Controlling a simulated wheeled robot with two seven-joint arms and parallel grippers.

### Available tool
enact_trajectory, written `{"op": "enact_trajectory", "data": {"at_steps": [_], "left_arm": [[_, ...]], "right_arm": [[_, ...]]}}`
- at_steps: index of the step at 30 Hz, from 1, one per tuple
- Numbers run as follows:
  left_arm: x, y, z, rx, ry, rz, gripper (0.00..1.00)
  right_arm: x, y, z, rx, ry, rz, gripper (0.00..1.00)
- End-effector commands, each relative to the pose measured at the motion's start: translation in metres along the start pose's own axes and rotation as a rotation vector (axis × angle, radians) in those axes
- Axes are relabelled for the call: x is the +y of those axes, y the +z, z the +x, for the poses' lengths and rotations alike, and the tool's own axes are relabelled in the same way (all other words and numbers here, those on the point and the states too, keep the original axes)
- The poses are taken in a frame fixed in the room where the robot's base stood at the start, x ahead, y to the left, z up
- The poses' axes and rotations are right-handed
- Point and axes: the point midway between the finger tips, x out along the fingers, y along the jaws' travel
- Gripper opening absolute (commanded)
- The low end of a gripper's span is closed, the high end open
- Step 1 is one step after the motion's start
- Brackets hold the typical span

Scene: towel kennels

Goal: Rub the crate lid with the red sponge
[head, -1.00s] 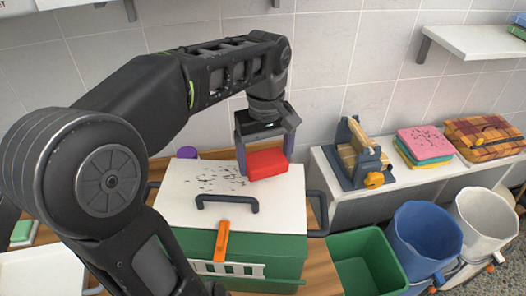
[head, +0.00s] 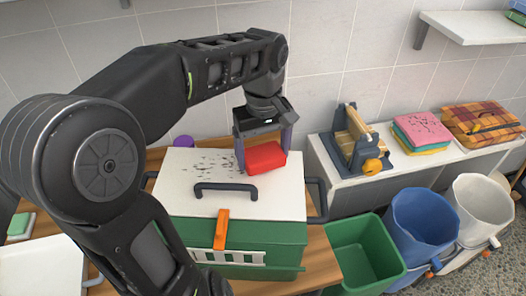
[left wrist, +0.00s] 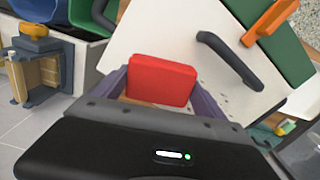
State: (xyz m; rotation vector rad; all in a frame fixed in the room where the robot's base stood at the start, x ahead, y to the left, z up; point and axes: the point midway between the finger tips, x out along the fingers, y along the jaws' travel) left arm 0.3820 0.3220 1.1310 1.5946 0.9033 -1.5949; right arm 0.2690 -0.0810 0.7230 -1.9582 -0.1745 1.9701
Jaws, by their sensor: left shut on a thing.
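The crate (head: 275,233) is green with a white lid (head: 282,205), a dark handle and an orange latch. Dark specks (head: 215,163) mark the back left of the lid. My left gripper (head: 264,150) is shut on the red sponge (head: 265,158) at the lid's back right, right of the specks. The sponge also shows between the purple fingers in the left wrist view (left wrist: 161,80), over the lid (left wrist: 180,40). I cannot tell whether the sponge touches the lid. My right gripper is not in view.
A green bin (head: 365,252), a blue bucket (head: 424,228) and a white bucket (head: 480,212) stand right of the crate. A white shelf (head: 335,183) holds a grey clamp-like device (head: 352,140), folded pink, yellow and green cloths (head: 422,130) and a plaid cloth (head: 482,122). A purple round thing (head: 183,141) is behind the lid.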

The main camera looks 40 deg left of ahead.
Motion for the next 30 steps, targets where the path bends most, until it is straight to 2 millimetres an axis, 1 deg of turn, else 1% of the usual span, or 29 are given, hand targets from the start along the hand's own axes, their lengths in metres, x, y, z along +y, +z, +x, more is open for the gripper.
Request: {"op": "enact_trajectory", "data": {"at_steps": [30], "left_arm": [[0.000,0.000,0.020,0.000,0.000,0.000,0.39]], "right_arm": [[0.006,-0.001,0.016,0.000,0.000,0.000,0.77]]}}
